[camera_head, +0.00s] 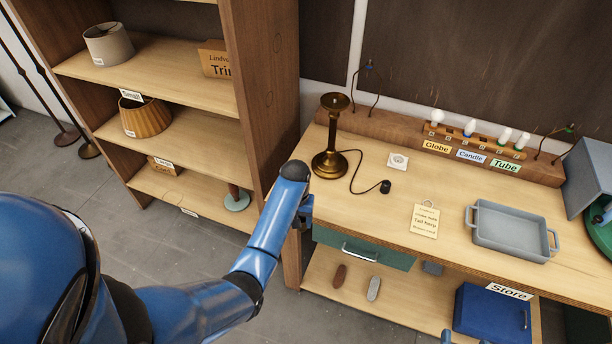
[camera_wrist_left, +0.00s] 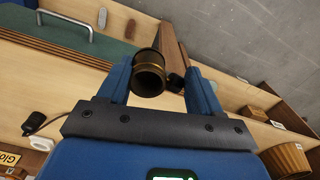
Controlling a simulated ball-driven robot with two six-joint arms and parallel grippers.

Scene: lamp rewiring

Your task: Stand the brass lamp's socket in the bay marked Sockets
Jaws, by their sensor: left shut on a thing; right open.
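The brass lamp (camera_head: 330,160) stands upright at the left end of the workbench, with a bare dish-shaped top and a dark cord and plug beside its base. My left gripper (camera_head: 306,215) is at the bench's front left edge, in front of the lamp. In the left wrist view its blue fingers are shut on a dark brass socket (camera_wrist_left: 150,72), whose round open end faces the camera. The arm hides the socket in the head view. My right gripper (camera_head: 465,340) barely shows at the bottom edge, open. I cannot make out a bay marked Sockets.
A grey tray (camera_head: 510,232) and a tag card (camera_head: 425,220) lie on the bench. A bulb rack (camera_head: 480,139) stands at the back. A blue Store box (camera_head: 492,314) sits on the lower shelf. A wooden shelf unit (camera_head: 255,80) rises at the left.

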